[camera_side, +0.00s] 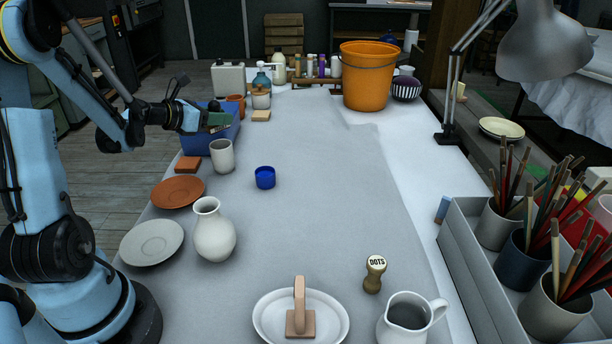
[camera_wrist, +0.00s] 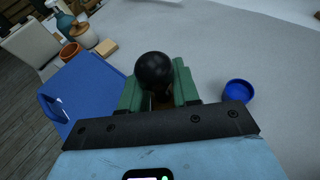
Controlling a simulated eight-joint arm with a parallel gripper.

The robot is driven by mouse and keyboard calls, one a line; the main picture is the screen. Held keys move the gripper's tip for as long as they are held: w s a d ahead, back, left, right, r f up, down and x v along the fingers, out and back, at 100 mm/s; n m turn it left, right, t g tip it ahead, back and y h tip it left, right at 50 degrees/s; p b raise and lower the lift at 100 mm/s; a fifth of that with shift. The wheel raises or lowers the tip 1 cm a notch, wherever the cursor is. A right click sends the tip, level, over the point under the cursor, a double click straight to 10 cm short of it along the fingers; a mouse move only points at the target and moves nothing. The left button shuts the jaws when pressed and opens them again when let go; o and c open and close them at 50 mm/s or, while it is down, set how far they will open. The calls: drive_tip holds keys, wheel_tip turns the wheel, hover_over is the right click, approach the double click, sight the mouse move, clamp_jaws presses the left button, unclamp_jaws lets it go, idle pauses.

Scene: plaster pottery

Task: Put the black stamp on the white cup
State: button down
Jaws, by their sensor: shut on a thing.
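My gripper (camera_side: 218,120) is at the left of the table in the side view, at the height of the blue bin's upper part. In the wrist view its green fingers (camera_wrist: 158,98) are shut on the black stamp (camera_wrist: 154,70), whose round black knob points up toward the camera. The stamp's lower end is hidden between the fingers. In the side view the stamp is too small to make out clearly. The white cup (camera_side: 222,158) stands upright on the grey table in front of the bin, below and nearer the camera than my gripper. It does not show in the wrist view.
The blue bin (camera_side: 232,133) is right by my gripper; it also shows in the wrist view (camera_wrist: 88,92). A small blue cup (camera_side: 265,178), a terracotta block (camera_side: 188,164) and a terracotta plate (camera_side: 177,191) are near the white cup. The table's middle is clear.

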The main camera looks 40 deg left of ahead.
sight(220, 130)
drive_tip(key=shift+f, duration=2.05)
drive_tip(key=shift+f, duration=0.1)
drive_tip(key=c, duration=0.8)
unclamp_jaws()
drive_tip(key=v, duration=0.7)
drive_tip(key=shift+s, duration=0.25)
